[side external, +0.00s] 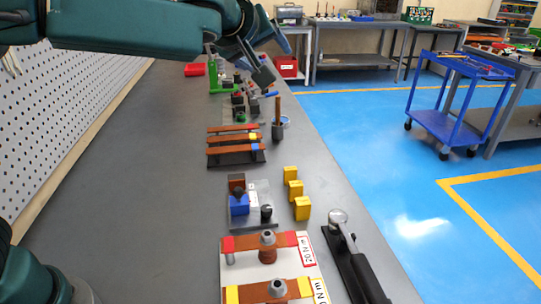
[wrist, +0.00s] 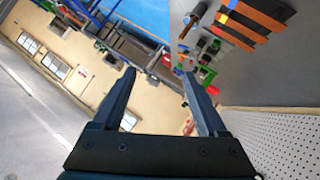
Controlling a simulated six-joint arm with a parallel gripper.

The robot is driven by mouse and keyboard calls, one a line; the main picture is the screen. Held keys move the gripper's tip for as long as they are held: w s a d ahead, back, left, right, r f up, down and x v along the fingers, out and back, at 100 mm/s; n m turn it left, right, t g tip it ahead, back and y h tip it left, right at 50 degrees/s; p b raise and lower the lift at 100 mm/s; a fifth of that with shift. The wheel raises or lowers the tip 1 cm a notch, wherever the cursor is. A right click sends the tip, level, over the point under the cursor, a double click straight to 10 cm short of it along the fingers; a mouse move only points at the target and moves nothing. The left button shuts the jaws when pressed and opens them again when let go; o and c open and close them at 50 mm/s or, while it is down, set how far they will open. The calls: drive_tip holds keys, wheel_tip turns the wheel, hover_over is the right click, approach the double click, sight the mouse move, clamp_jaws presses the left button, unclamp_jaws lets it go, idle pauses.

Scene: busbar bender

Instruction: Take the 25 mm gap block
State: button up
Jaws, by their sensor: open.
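Three yellow blocks stand in a row on the grey bench in the side view: a far one (side external: 290,173), a middle one (side external: 295,188) and a near one (side external: 303,208). They look like the gap blocks. The near one appears largest, but I cannot read any size, so which is 25 mm is unclear. My gripper (wrist: 160,74) is open, with nothing between its fingers. In the side view it is high at the top, well beyond and above the blocks. The wrist view does not show the yellow blocks.
Left of the blocks is a small fixture with a blue block (side external: 239,205). Nearer is a white board (side external: 243,263) with copper bars, beside a black-handled tool (side external: 362,265). Beyond are a rack of bars (side external: 236,152) and a wooden-handled mallet (side external: 278,128). The bench's left side is clear.

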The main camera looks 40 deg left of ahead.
drive_tip(key=s+d+f+g, duration=0.2)
drive_tip(key=d+f+g, duration=0.25)
drive_tip(key=f, duration=0.65)
drive_tip(key=m+g, duration=0.2)
approach(302, 203)
drive_tip(key=x, duration=0.5)
drive_tip(key=shift+s+f, duration=0.15)
drive_tip(key=shift+s, duration=0.05)
drive_tip(key=shift+x, duration=2.35)
drive_tip(key=shift+w, duration=0.15)
clamp_jaws()
